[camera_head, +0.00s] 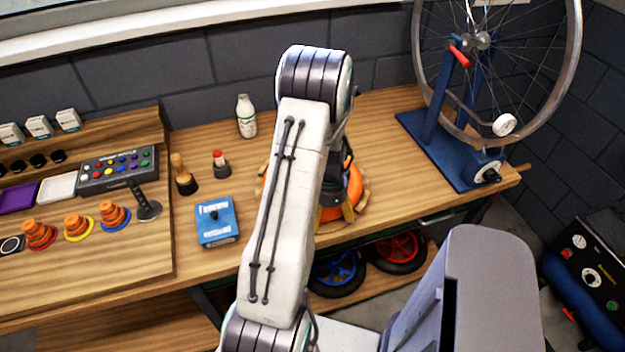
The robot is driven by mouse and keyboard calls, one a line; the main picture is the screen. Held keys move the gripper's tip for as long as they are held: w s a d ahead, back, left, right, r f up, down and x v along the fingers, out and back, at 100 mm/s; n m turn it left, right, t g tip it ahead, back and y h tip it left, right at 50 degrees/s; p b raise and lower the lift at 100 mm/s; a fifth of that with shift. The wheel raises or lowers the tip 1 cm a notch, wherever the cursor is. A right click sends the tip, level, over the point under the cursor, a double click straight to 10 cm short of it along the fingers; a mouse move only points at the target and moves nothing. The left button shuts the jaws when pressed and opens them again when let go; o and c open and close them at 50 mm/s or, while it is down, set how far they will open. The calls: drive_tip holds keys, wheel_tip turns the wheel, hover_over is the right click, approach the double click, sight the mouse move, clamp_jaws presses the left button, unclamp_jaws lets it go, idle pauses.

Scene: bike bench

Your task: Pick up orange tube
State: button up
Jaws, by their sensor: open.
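A rounded orange thing (353,187), which looks like the orange tube, sits on the bench near its front edge, with tan wooden pieces around it. My arm's pale upper link covers its left side, so its full shape is hidden. My arm bends at the top and comes down behind this link. My gripper (335,208) shows only in part, as dark pieces at the orange thing. It is open; its fingertips are mostly hidden, and I cannot tell whether they touch the thing.
A blue box (216,222), a wooden-handled tool (183,175), a red-topped item (220,164) and a white bottle (246,117) stand left of my arm. Orange stepped cones (76,228) are farther left. A blue wheel stand (455,150) is at right. Wheels (397,250) lie below the bench.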

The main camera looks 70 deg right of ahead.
drive_tip(key=shift+f, duration=0.3)
drive_tip(key=shift+c, duration=0.2)
drive_tip(key=c, duration=1.3)
drive_tip(key=shift+r, duration=0.15)
